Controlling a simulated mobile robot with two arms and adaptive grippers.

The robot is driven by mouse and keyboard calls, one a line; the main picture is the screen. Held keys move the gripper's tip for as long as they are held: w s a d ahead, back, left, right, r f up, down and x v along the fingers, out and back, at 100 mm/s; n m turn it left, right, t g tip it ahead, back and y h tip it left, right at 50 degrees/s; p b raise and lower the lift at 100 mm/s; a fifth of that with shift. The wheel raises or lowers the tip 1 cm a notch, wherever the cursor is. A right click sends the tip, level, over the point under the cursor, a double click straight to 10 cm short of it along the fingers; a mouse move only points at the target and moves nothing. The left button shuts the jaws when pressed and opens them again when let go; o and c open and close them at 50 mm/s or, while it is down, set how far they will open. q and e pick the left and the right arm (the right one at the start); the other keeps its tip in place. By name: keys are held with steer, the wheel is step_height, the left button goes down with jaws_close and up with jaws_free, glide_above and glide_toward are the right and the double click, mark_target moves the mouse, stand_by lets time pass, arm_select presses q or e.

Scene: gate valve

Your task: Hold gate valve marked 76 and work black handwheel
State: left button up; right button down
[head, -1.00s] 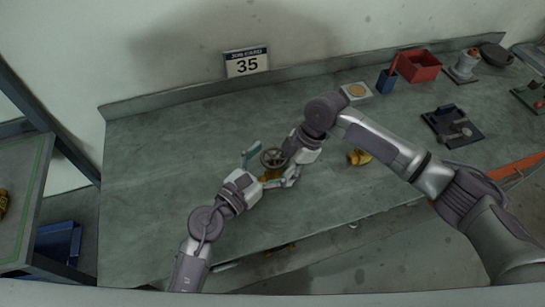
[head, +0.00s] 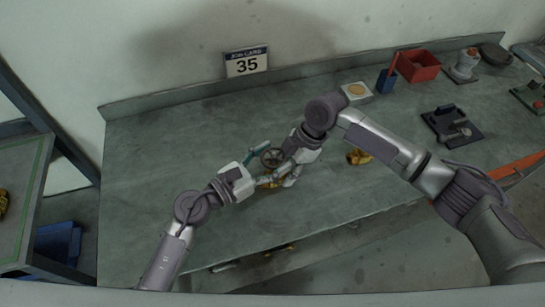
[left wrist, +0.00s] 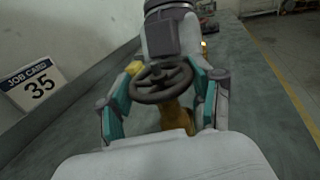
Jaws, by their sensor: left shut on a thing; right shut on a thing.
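The gate valve (head: 269,183) is brass-coloured and held above the bench, mostly hidden by my grippers. Its dark handwheel (head: 272,157) is on top. In the left wrist view the handwheel (left wrist: 161,82) lies between the teal finger pads of my left gripper (left wrist: 162,92), with the brass body (left wrist: 176,118) below it. My left gripper (head: 264,165) comes from the left and is shut on the handwheel, one finger on either side. My right gripper (head: 286,172) comes from the opposite side and is shut on the valve body. No 76 is readable on the valve.
Another brass piece (head: 358,157) lies on the grey bench (head: 150,180), right of my right gripper. A job card reading 35 (head: 246,62) stands at the back. A red bin (head: 418,67), blue cup (head: 387,80) and black fixture (head: 452,125) are further right. The bench's left part is clear.

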arm_select(q)
steer(key=m+g+h, duration=0.1)
steer(key=m+g, duration=0.1)
steer(key=g, duration=0.1)
steer(key=m+g+h, duration=0.2)
steer(key=g, duration=0.1)
steer(key=shift+w+a, duration=0.1)
steer(key=shift+w, duration=0.1)
steer(key=shift+m+g+h, duration=0.4)
steer(key=shift+m+g, duration=1.7)
steer(key=shift+g, duration=0.9)
steer(key=o, duration=1.2)
steer(key=shift+c, duration=0.2)
steer(key=shift+a, duration=0.1)
steer(key=a, duration=1.1)
steer(key=shift+w+a, duration=0.4)
steer(key=shift+w, duration=0.05)
